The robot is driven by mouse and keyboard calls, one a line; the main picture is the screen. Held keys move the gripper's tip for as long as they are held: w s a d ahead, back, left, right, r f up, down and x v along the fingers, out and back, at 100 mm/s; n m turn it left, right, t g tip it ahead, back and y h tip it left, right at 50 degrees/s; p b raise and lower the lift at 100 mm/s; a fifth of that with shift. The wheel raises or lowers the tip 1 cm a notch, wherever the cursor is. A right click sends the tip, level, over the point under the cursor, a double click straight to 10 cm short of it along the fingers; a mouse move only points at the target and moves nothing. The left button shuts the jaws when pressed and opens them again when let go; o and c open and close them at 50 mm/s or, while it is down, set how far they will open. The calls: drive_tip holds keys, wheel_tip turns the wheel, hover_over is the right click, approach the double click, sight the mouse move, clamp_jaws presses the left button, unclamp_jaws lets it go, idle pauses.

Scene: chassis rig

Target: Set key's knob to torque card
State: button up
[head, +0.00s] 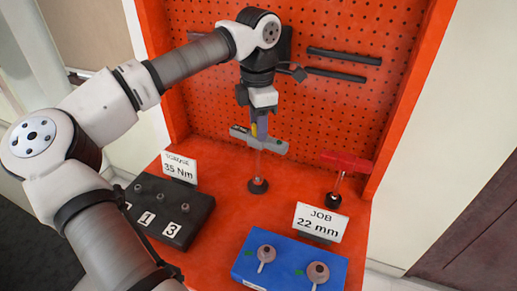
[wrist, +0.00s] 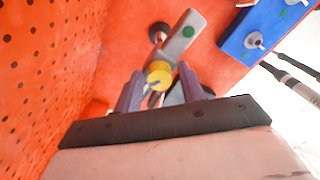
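The key (head: 268,145) is a grey bar with a yellow knob (head: 253,130) near its left part. It is mounted on a clear post with a black foot. In the wrist view the key (wrist: 183,37) carries a green dot, and its yellow knob (wrist: 160,75) has a small grey pointer. My gripper (wrist: 160,80) has one purple finger on each side of the knob; I cannot tell whether they touch it. In the head view my gripper (head: 261,124) points down from above the key. The torque card (head: 180,168) is white and reads 35 Nm.
A white job card (head: 319,222) reads 22 mm. A blue block (head: 252,248) with two ring-ended pieces lies in front. A black numbered block (head: 165,216) is at left. A red-handled tool (head: 345,161) stands at right. An orange pegboard (head: 330,100) rises behind.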

drive_tip(key=shift+r, duration=0.15)
idle(0.3)
drive_tip(key=shift+r+p, duration=2.2)
drive_tip(key=shift+r, duration=0.7)
drive_tip(key=shift+f, duration=0.1)
